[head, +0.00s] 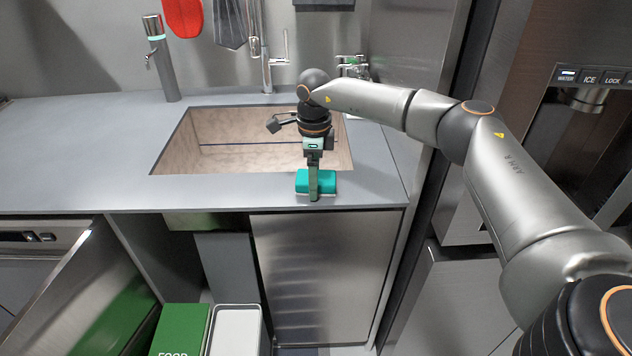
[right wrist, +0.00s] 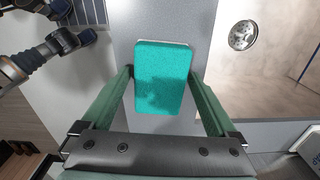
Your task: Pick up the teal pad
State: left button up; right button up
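The teal pad (head: 328,182) lies on the grey counter's front strip, between the sink and the front edge. In the right wrist view the teal pad (right wrist: 162,75) shows its flat teal face, with a pale strip at its far end. My right gripper (head: 313,190) reaches down over the pad, and one finger hides its middle in the head view. In the right wrist view the green fingers of my right gripper (right wrist: 161,76) stand on either side of the pad, apart, with narrow gaps. I cannot make out my left gripper in either view.
The sink basin (head: 178,155) opens just behind the pad. A tall tap (head: 267,65) and a steel dispenser (head: 163,65) stand behind it. Clear counter (head: 75,150) extends to the left. A green bin (head: 180,328) and a pale-lidded bin (head: 236,332) sit below.

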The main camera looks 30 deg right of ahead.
jog(key=c, duration=1.1)
pick_arm(q)
jog(key=shift+r, duration=0.1)
pick_arm(e)
jog(key=shift+r, duration=0.1)
